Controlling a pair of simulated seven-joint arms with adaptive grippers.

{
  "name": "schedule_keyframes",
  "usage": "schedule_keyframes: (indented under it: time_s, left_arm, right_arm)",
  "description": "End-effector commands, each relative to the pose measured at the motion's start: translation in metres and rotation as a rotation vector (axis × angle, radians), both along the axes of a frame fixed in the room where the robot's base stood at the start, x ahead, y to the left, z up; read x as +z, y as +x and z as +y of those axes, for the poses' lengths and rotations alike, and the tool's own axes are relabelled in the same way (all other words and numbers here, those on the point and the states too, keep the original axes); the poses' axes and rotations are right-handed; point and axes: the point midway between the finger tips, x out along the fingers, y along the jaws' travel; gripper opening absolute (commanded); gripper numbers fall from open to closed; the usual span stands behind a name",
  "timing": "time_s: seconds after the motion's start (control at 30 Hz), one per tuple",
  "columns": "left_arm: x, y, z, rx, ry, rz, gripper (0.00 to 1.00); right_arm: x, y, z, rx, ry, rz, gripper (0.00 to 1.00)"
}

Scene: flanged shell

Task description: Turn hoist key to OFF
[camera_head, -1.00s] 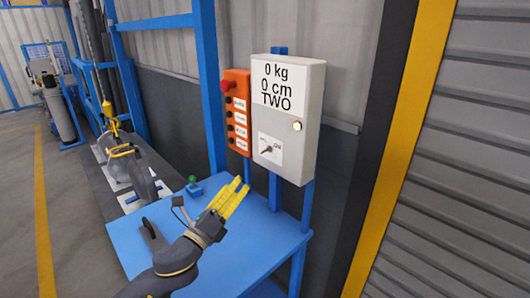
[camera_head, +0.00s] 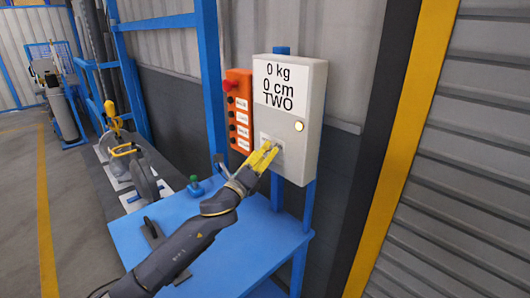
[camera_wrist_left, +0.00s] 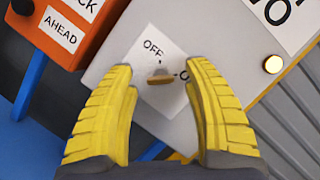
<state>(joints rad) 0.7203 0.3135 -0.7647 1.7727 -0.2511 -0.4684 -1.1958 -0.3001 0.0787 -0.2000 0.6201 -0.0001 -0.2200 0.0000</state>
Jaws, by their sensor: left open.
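The white control box (camera_head: 312,133) stands upright above the blue table, with a sign reading 0 kg, 0 cm, TWO. The hoist key (camera_wrist_left: 160,80) shows in the left wrist view as a small brownish knob on a white label (camera_wrist_left: 150,55), below the word OFF. My left gripper (camera_head: 265,155) is at the lower front of the box, where its yellow fingers hide the key in the head view. In the left wrist view its fingers (camera_wrist_left: 157,108) are spread apart on either side of the key, and it is open. My right gripper is not in view.
An orange button panel (camera_head: 239,110) with a red button hangs just left of the box. A yellow light (camera_head: 299,126) sits on the box's right side. The blue table (camera_head: 245,245) below has a green-topped piece (camera_head: 196,187) and a dark handle on it.

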Motion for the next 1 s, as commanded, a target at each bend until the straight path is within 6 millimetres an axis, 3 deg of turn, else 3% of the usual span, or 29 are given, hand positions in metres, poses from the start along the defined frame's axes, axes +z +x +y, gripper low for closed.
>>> schedule_keyframes:
  time_s: [0.5,0.9,1.0]
  left_arm:
    - [0.0028,0.0073,-0.0047,-0.001,-0.001,0.000,0.53]
    - [0.0028,0.0072,-0.0045,-0.001,-0.001,0.000,0.07]
    - [0.0028,0.0072,-0.0044,-0.001,-0.001,0.000,0.00]
  right_arm:
    - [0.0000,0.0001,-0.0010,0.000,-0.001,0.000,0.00]
    - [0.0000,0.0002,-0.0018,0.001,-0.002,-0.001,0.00]
    - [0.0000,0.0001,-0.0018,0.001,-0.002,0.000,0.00]
